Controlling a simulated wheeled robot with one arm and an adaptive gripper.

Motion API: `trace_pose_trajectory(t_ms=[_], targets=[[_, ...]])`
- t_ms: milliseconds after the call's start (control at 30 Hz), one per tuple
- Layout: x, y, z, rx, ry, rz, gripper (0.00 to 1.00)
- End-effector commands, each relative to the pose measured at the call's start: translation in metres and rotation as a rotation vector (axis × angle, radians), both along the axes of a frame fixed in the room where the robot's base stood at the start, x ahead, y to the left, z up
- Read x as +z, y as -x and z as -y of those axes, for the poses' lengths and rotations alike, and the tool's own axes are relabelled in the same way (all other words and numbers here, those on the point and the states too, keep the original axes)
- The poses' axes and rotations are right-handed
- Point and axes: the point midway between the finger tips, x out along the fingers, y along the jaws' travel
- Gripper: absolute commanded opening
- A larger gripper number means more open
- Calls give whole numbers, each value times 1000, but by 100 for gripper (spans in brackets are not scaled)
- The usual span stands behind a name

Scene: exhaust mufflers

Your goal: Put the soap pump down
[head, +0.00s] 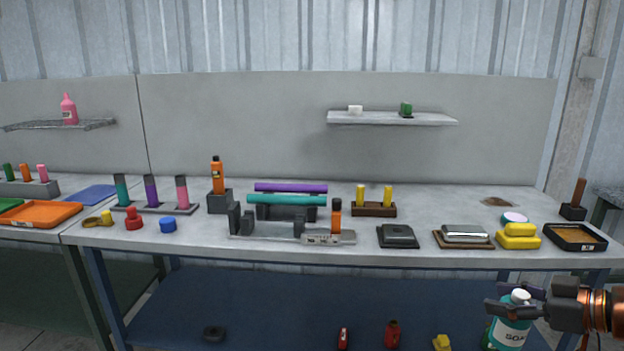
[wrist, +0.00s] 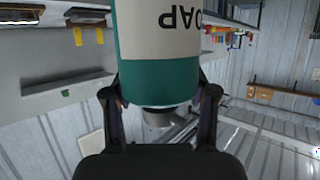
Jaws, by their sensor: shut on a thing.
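The soap pump (head: 508,328) is a teal bottle with a white label reading SOAP and a pale top, at the lower right of the head view. My gripper (head: 507,303) is shut around its upper part and holds it upright in front of the table, below the tabletop's height. In the wrist view the bottle (wrist: 158,70) appears upside down, with my gripper's fingers (wrist: 160,100) on both sides of its teal shoulder. The bottle's base is cut off in both views.
The workbench top (head: 300,255) is crowded. A black tray (head: 575,238), yellow blocks (head: 518,237) and a silver dish (head: 465,233) stand along its right front. A wall shelf (head: 390,119) holds two small things. The lower blue shelf (head: 250,300) has several small items near its front.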

Motion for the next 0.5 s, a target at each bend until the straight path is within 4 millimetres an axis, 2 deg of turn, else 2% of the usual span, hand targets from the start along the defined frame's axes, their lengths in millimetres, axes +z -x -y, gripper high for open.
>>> trace_pose_trajectory(t_ms=[367,500], targets=[[-5,-45,-23,-49,-7,-1,17],[-8,-68,-35,-84,-11,-3,17]])
